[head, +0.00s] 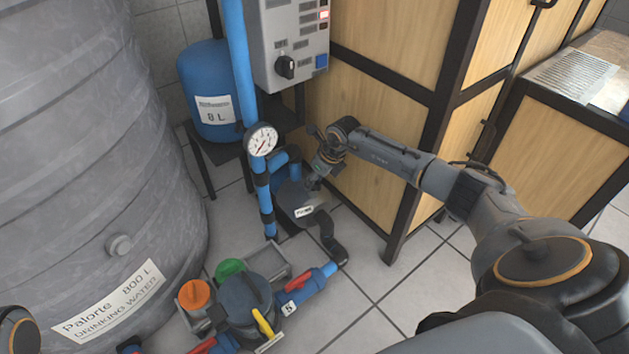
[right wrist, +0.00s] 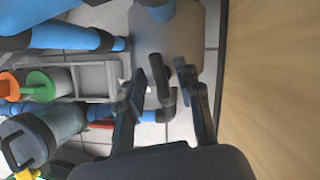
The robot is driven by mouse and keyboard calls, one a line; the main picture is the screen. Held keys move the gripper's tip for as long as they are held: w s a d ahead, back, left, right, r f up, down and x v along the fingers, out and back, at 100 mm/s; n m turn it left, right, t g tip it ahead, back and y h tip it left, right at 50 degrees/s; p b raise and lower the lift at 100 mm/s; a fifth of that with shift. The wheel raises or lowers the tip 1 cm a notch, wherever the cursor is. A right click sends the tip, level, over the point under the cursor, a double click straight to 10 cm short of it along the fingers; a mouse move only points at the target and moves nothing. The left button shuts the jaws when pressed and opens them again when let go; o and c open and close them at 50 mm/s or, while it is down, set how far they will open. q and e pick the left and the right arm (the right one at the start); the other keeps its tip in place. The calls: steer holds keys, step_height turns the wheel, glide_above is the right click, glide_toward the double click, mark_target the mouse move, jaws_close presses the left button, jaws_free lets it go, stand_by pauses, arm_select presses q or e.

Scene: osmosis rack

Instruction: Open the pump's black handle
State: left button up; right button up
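The pump (head: 296,196) is a grey body with a white label, low on the floor beside the wooden cabinet. My right gripper (head: 318,178) reaches down over it from the right. In the right wrist view the pump's grey body (right wrist: 185,35) lies beyond my right gripper (right wrist: 163,72), whose fingers are apart. A black bar (right wrist: 160,78), which looks like the pump's handle, shows between the fingers, nearer the left one. I cannot tell whether they touch it. In the head view the handle is not clear behind the gripper. My left gripper is out of view.
A pressure gauge (head: 261,139) on a blue pipe stands left of the pump. A blue tank (head: 207,82), control box (head: 291,45) and big grey water tank (head: 90,150) surround it. The wooden cabinet (head: 365,115) is close on the right. Valves and filters (head: 246,298) lie in front.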

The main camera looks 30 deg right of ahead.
jaws_close()
